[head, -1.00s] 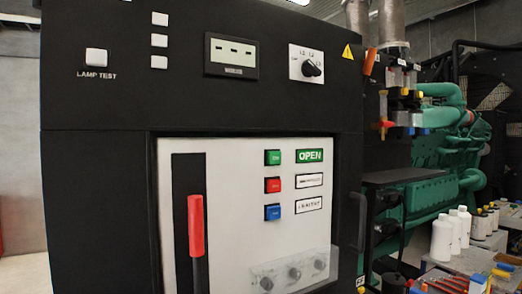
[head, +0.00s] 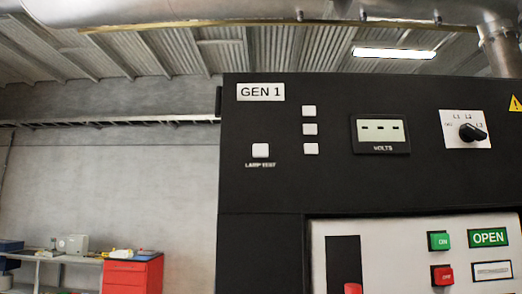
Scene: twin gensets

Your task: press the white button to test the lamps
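The white lamp test button (head: 260,150) is on the upper left of the black cabinet front (head: 265,190) in the head view, with a "LAMP TEST" label just below it. A "GEN 1" plate (head: 260,92) is above it. A volts display (head: 380,132) and a black rotary selector (head: 472,132) are farther right. Neither of my grippers shows in the view, and nothing covers the button.
Below is a light panel with a green button (head: 439,240), a red button (head: 443,275), an "OPEN" sign (head: 488,237) and the top of a red handle (head: 352,288). At the left, a red drawer cabinet (head: 132,273) and a bench (head: 60,257) stand by the wall.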

